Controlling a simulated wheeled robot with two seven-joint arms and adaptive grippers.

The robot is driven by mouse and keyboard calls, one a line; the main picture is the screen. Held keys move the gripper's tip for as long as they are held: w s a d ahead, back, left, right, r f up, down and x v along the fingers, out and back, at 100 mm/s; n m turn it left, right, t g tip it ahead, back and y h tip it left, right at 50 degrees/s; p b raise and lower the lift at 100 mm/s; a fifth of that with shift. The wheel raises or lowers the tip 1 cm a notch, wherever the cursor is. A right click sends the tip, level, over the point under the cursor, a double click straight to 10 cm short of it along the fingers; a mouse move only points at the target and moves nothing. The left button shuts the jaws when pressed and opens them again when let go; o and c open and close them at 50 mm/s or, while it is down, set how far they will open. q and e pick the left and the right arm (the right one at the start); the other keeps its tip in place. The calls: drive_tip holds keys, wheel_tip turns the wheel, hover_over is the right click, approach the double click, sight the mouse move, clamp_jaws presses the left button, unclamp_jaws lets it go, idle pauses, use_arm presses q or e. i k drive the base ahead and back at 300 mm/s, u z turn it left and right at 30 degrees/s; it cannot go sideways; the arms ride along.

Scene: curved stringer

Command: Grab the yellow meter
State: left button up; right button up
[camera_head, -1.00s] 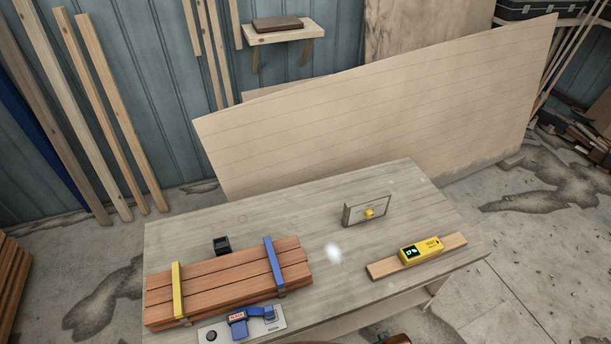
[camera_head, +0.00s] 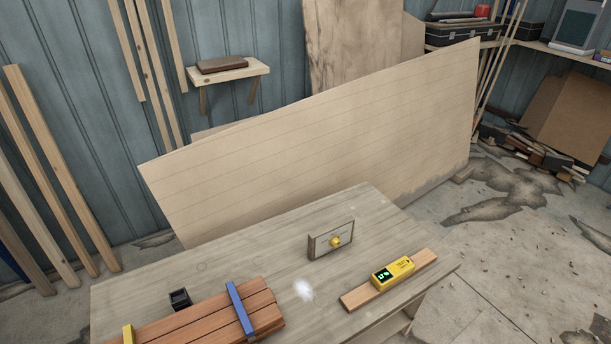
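The yellow meter (camera_head: 393,273) is a small yellow box with a dark screen showing green marks. It lies on a short wooden strip (camera_head: 361,296) near the right end of the workbench (camera_head: 200,262). Neither of my grippers is in the head view.
A small upright panel with a yellow knob (camera_head: 331,240) stands behind the meter. Clamped reddish boards (camera_head: 200,318) and a small black block (camera_head: 179,299) are at the left.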

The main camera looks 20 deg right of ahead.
sight(384, 277)
drive_tip(key=z, duration=2.15)
